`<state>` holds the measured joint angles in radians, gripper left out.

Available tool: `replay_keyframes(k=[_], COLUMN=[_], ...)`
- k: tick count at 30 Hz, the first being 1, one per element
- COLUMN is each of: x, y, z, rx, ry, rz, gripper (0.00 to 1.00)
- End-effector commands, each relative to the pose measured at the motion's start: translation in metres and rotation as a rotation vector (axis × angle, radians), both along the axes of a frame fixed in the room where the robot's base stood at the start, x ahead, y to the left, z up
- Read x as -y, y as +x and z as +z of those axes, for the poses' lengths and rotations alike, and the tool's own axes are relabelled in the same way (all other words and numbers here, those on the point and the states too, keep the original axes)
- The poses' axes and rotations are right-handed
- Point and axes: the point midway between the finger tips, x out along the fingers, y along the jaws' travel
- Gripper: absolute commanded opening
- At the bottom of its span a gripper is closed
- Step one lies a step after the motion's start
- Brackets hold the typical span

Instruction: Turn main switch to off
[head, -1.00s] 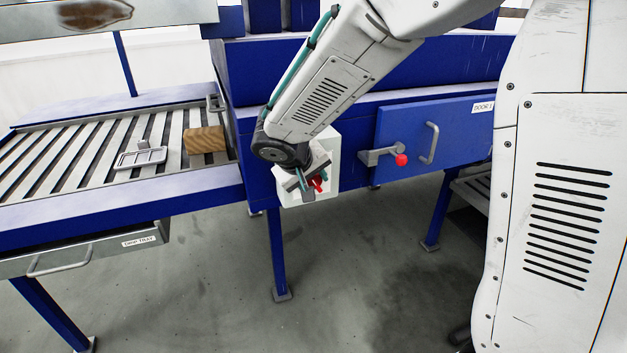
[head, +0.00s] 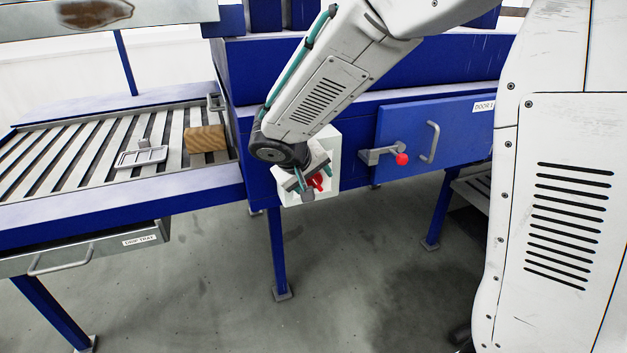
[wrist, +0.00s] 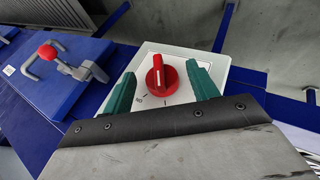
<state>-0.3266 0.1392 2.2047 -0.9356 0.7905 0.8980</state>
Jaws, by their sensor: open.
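The main switch is a red rotary knob (wrist: 162,80) with a white pointer line on a white box (wrist: 205,62). In the wrist view the two teal fingers of my gripper (wrist: 162,92) stand open, one on each side of the knob, with gaps to it. In the head view my gripper (head: 308,184) is at the front of the white box (head: 327,160). Part of the red knob (head: 318,181) shows there, and the gripper hides the rest.
A blue door (head: 455,125) with a grey handle and a red-tipped latch (head: 401,160) is right of the box. The slatted conveyor (head: 70,150) at left holds a wooden block (head: 205,139) and a metal frame (head: 141,158). Floor below is clear.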

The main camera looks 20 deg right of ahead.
Motion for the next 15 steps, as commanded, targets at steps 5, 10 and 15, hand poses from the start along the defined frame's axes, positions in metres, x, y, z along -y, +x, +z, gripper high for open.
replay_keyframes(k=[5, 10, 15], x=[-0.014, -0.027, -0.034], y=[-0.010, -0.021, -0.027], z=[0.022, 0.044, 0.057], rx=[0.004, 0.002, 0.002], ry=[0.002, 0.001, 0.001], rz=[0.003, 0.003, 0.001], gripper=[0.59, 0.59, 0.59])
